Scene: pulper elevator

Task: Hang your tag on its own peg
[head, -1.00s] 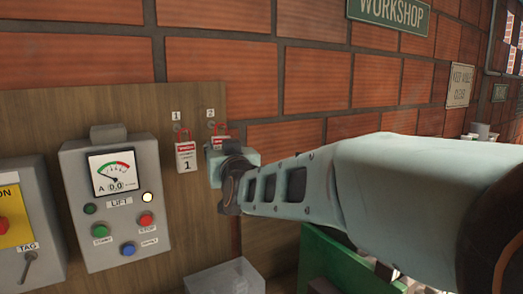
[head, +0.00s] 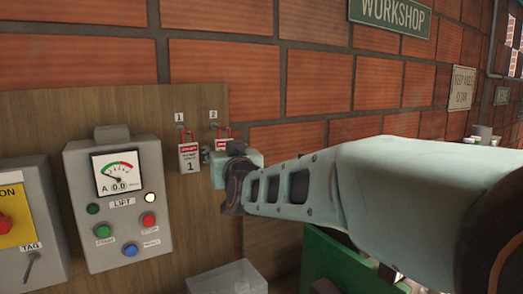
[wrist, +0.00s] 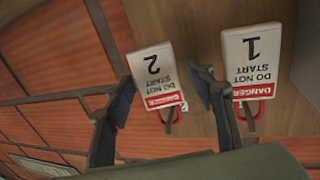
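Tag 2 (wrist: 156,75), white with a red danger band, hangs by a red loop at the peg marked 2. In the head view tag 2 (head: 222,145) is partly hidden by my gripper. Tag 1 (head: 189,158) hangs on the peg marked 1, left of it, and also shows in the wrist view (wrist: 250,62). My gripper (wrist: 160,90) is open, with one blue-padded finger on each side of tag 2 and visible gaps between the pads and the tag. In the head view the fingers are mostly hidden.
The lift control box (head: 116,200) with its meter and buttons is on the wooden board (head: 60,108), left of the tags. A grey box with a switch (head: 30,225) is at far left.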

